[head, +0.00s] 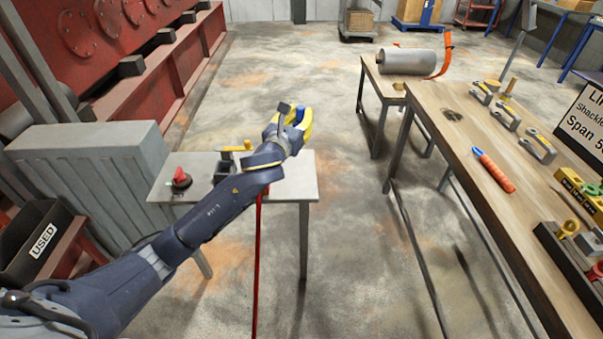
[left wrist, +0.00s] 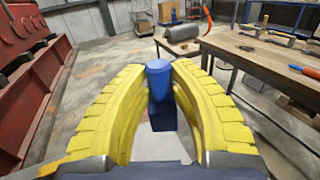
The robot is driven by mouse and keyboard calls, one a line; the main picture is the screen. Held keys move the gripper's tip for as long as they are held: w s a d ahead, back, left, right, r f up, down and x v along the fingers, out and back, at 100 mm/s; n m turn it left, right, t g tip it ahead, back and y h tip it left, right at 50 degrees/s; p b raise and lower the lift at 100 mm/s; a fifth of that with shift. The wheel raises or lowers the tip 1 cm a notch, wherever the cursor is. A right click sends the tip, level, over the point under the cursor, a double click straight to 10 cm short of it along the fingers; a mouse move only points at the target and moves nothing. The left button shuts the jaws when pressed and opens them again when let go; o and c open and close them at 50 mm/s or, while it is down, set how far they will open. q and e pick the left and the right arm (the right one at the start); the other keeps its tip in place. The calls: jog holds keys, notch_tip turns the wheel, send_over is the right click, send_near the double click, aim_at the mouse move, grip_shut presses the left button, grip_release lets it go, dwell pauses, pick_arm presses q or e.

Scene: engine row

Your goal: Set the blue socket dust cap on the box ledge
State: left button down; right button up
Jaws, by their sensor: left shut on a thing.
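The blue dust cap (left wrist: 159,85) is upright between the yellow fingers of my left gripper (head: 298,122), which is shut on it. The cap also shows as a small blue patch in the head view (head: 299,114). The gripper is above the far right part of a flat grey ledge (head: 301,177), which stands beside a grey ribbed box (head: 85,160). My left forearm crosses over the ledge and hides part of it. In the left wrist view, pale grey surface (left wrist: 165,149) shows below the cap. My right gripper is not in view.
A red rotary switch (head: 180,178) and a dark fitting (head: 225,163) with a yellow part (head: 238,147) occupy the ledge's left and back. A wooden workbench (head: 480,150) with tools and shackles stands at the right. Open floor (head: 350,215) lies between.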

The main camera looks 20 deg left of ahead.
pick_arm(q)
notch_tip(320, 180, down, 19)
jog(key=shift+r, duration=0.1)
dwell(0.6)
jog(key=c, duration=1.3)
grip_release()
jog(key=shift+o, duration=0.2)
